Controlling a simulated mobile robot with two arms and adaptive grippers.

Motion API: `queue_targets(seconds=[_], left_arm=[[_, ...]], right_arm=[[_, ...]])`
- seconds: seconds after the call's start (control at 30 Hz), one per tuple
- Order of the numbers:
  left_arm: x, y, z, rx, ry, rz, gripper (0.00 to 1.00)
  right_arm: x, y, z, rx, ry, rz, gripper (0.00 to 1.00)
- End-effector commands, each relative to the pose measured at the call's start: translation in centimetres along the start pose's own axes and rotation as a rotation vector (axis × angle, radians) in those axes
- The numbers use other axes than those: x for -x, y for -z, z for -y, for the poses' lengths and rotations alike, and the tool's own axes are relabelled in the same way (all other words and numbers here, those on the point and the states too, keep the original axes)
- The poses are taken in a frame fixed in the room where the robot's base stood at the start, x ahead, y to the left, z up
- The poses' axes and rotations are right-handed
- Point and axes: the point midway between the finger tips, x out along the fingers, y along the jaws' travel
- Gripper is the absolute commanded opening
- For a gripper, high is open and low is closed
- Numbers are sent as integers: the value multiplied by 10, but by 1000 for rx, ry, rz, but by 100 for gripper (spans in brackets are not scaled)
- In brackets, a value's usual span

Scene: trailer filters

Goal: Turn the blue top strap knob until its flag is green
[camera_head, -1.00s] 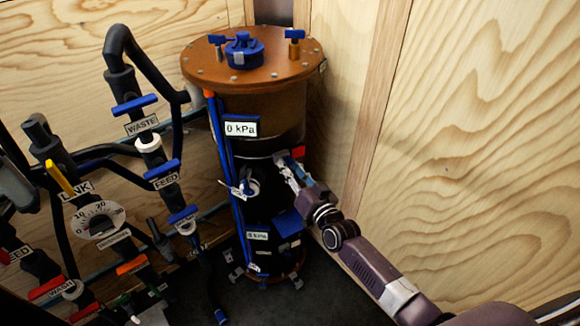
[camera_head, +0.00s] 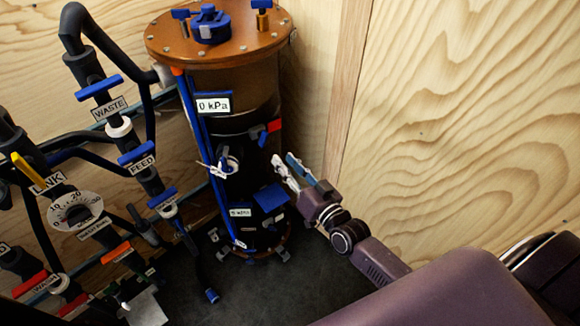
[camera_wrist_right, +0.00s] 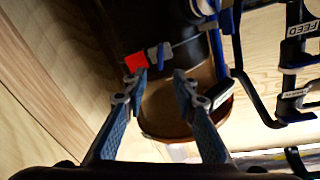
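The blue top strap knob (camera_head: 256,134) is on the right side of the dark strap around the brown tank. Its flag (camera_head: 274,125) is red. In the right wrist view the knob (camera_wrist_right: 159,55) and red flag (camera_wrist_right: 135,63) lie just beyond my fingertips. My right gripper (camera_head: 284,160) is open and empty, below and to the right of the knob and apart from it in the head view. In the wrist view its two fingers (camera_wrist_right: 158,78) are spread, with a gap between them. My left gripper is not in view.
The tank's brown lid (camera_head: 222,38) carries blue fittings. A 0 kPa label (camera_head: 213,104) is on its front. A blue box-like part (camera_head: 270,197) is lower on the tank. Pipes with valves and a gauge (camera_head: 76,212) stand left. A wooden wall (camera_head: 455,120) is close on the right.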

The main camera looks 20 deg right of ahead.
Motion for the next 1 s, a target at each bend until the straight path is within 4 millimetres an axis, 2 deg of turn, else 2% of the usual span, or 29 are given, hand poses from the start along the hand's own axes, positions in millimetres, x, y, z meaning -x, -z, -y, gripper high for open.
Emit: queue_targets(seconds=[0.2,0.77,0.87,0.97,1.0], left_arm=[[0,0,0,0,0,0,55],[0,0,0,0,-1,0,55],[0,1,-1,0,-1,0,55],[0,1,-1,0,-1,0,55],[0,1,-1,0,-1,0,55]], right_arm=[[16,0,0,0,1,0,26],[18,-1,-1,0,-1,2,26],[20,-16,-8,10,-18,32,26],[28,-56,-28,39,-58,110,26],[34,-79,-38,57,-80,157,26]])
